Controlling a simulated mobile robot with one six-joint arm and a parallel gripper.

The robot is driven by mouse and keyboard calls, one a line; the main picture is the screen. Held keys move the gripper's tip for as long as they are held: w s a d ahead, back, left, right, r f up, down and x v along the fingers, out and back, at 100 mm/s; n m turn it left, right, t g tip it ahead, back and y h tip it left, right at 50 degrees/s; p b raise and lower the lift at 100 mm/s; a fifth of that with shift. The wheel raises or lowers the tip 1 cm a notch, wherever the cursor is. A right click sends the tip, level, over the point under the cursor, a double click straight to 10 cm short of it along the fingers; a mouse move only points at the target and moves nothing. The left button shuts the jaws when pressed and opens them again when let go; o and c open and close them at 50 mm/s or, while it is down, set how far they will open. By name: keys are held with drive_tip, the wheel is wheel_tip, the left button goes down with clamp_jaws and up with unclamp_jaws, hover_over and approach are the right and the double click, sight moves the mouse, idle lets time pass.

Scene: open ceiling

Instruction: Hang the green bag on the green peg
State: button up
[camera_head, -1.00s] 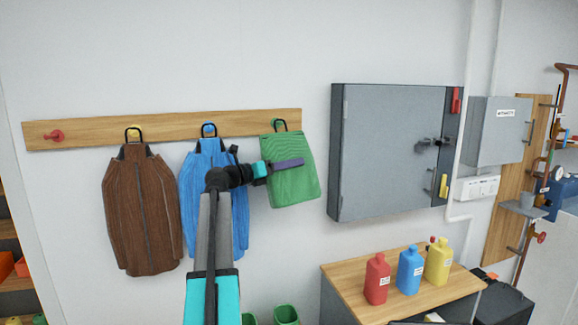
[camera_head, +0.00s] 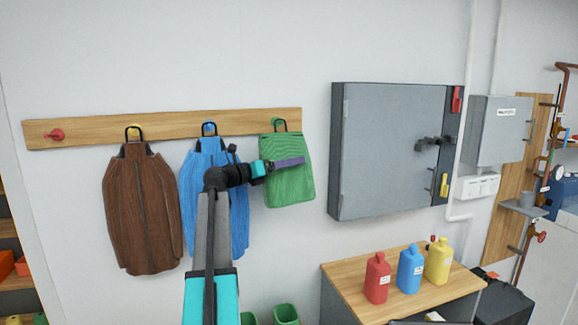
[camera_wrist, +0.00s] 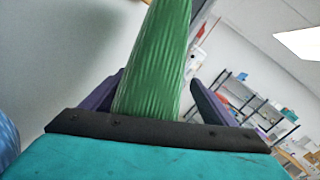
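The green bag (camera_head: 287,190) hangs against the wall at the right end of the wooden rail, its black loop at the green peg (camera_head: 277,122). The loop appears to be over the peg. My gripper (camera_head: 303,160) is in front of the bag's upper middle. In the wrist view, its two purple fingers are spread apart, with the green bag (camera_wrist: 155,70) between them. A gap shows beside the right finger; contact on the left is unclear.
A blue bag (camera_head: 205,165) and a brown bag (camera_head: 142,215) hang to the left on the rail (camera_head: 85,130). A red peg (camera_head: 54,135) is bare. A grey cabinet (camera_head: 385,150) is close on the right. Bottles stand on the bench (camera_head: 345,283) below.

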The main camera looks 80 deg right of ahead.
drive_tip(key=b+v, duration=0.2)
drive_tip(key=v, duration=1.1)
drive_tip(key=shift+a, duration=0.2)
